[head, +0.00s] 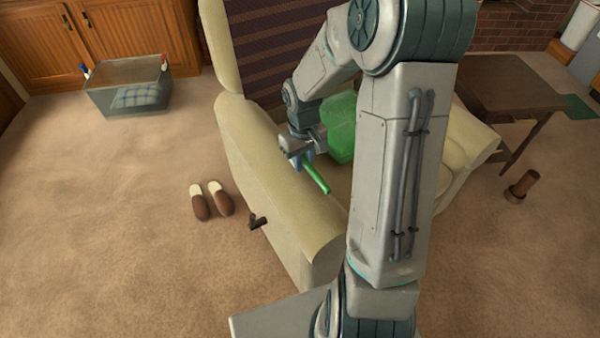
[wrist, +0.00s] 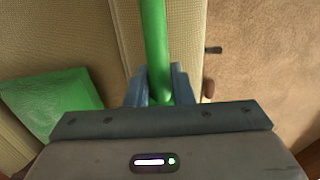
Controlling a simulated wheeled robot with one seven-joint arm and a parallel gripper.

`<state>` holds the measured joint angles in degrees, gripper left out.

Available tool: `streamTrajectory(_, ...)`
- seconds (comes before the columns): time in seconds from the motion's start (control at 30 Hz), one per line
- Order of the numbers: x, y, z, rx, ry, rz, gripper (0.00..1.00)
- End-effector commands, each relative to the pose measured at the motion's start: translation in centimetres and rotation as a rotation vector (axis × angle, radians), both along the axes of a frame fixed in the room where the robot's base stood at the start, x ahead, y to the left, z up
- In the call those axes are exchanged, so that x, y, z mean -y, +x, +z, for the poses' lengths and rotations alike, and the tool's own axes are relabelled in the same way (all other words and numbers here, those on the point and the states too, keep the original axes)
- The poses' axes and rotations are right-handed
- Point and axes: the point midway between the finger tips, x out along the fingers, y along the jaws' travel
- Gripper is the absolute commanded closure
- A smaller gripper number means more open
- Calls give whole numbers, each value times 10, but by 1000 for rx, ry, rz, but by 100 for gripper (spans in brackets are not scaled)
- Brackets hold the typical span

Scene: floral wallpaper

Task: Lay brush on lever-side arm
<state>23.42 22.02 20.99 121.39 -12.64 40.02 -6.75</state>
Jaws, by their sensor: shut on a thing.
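The beige armchair (head: 455,150) stands in the middle of the head view, partly hidden behind my arm. A dark lever (head: 258,221) sticks out of its left side, so the left arm of the chair (head: 265,170) is the lever-side arm. The lever also shows in the wrist view (wrist: 213,50). My gripper (head: 303,161) is shut on a green brush (head: 317,180), of which a rod-like part shows.
A green cushion (head: 341,130) lies on the seat. Brown slippers (head: 209,200) lie on the carpet left of the chair. A dark table (head: 510,85) and a brown object (head: 522,187) are at right.

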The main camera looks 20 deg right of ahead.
Motion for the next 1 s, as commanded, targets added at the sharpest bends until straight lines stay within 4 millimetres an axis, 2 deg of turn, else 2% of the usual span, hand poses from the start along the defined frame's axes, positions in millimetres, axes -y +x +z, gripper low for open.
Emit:
streamTrajectory(0.17,-7,1,-9,1,0,-1,100)
streamTrajectory(0.4,-7,1,-42,-1,1,0,100)
streamTrajectory(0.87,-7,1,-50,1,-1,0,100)
streamTrajectory(0.9,-7,1,-48,1,0,-1,68)
streamTrajectory(0.93,-7,1,-48,1,0,-1,60)
streamTrajectory(1.0,-7,1,-48,1,0,-1,57)
